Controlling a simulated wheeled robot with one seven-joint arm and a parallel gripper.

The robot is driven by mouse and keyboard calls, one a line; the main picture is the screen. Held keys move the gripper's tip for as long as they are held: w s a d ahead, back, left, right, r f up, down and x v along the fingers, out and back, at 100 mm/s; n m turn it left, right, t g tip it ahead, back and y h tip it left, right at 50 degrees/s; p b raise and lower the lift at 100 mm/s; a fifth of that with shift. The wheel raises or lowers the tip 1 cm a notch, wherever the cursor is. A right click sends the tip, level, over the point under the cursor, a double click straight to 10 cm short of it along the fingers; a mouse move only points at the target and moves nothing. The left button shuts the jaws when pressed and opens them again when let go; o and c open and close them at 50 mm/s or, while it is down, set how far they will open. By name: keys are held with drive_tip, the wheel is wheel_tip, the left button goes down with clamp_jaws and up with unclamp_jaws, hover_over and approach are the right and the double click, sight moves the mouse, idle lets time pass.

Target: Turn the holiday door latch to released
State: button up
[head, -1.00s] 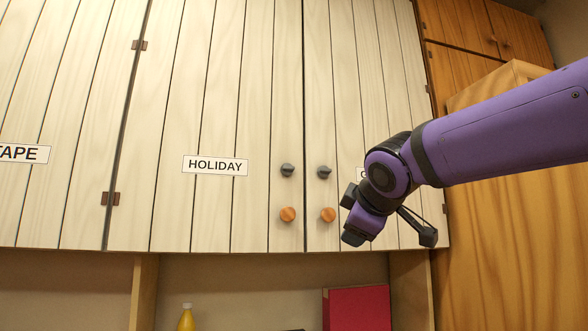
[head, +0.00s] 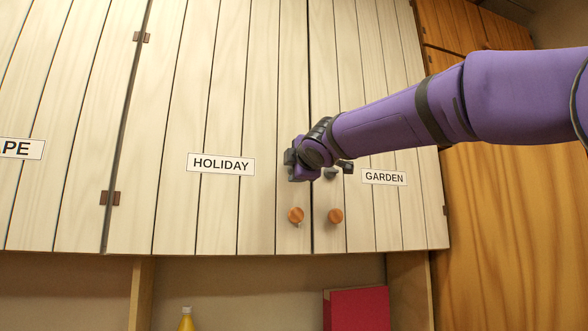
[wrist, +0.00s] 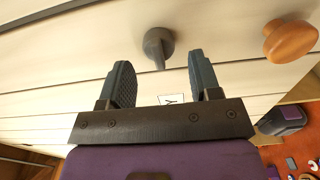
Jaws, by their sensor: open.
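The white HOLIDAY cabinet door (head: 222,110) is closed and carries a HOLIDAY label (head: 221,164). In the head view my gripper (head: 292,166) is at the door's right edge and hides the holiday latch. In the wrist view the dark grey holiday latch (wrist: 158,46) has a round base and a short lever pointing down the picture toward my gripper (wrist: 159,62). The two fingers are spread, one on each side of the lever, with nothing held. Contact cannot be told. A label ending in Y (wrist: 172,99) shows between the fingers.
Below the latch is the door's orange wooden knob (head: 296,215), also in the wrist view (wrist: 290,41). The neighbouring GARDEN door (head: 384,177) has its own grey latch (head: 331,174) and knob (head: 336,216) close by. A yellow bottle (head: 186,320) and red box (head: 356,309) stand below.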

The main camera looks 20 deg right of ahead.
drive_tip(key=shift+w, duration=1.15)
drive_tip(key=shift+c, duration=0.3)
drive_tip(key=c, duration=0.8)
drive_tip(key=shift+c, duration=0.2)
